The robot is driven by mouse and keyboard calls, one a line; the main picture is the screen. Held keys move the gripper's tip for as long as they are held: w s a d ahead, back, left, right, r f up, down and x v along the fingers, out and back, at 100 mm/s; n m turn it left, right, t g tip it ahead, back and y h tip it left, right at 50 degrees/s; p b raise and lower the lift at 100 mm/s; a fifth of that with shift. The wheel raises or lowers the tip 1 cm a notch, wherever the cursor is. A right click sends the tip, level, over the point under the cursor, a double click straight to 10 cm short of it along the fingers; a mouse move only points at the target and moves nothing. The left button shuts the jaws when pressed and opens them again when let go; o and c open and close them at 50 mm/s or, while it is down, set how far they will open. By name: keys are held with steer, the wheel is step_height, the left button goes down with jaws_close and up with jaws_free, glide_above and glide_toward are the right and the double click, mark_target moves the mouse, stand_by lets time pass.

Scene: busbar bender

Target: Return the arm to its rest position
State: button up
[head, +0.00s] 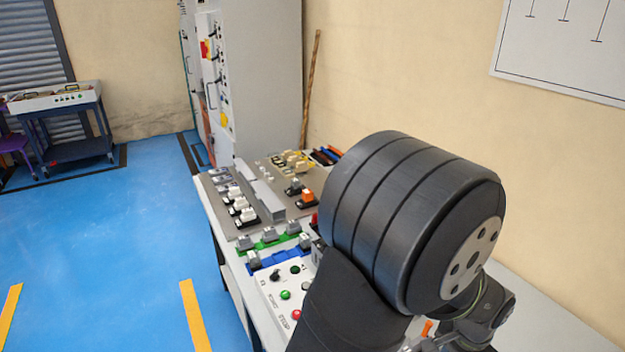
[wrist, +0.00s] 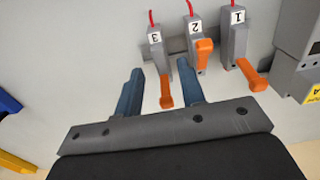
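In the wrist view my gripper (wrist: 160,72) is open, its two blue-grey fingers apart. The orange lever of switch 3 (wrist: 166,92) shows between the fingers, with a gap visible on both sides. Whether it lies at the same depth as the fingers I cannot tell. Switch 2 (wrist: 197,50) has a shorter-looking orange lever, and switch 1 (wrist: 240,55) has its orange lever slanting down to the right. In the head view my large dark arm link fills the middle right, and I cannot make out the gripper's fingers there.
A workbench with a button panel (head: 281,294), green and blue terminal strips and several components lies left of my arm. A tall grey cabinet (head: 262,80) stands behind it. A grey box (wrist: 298,62) sits right of the switches. Blue floor (head: 110,255) at left is clear.

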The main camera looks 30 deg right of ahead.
step_height(320, 180, up, 17)
stand_by(0.4)
steer(key=shift+o, duration=0.2)
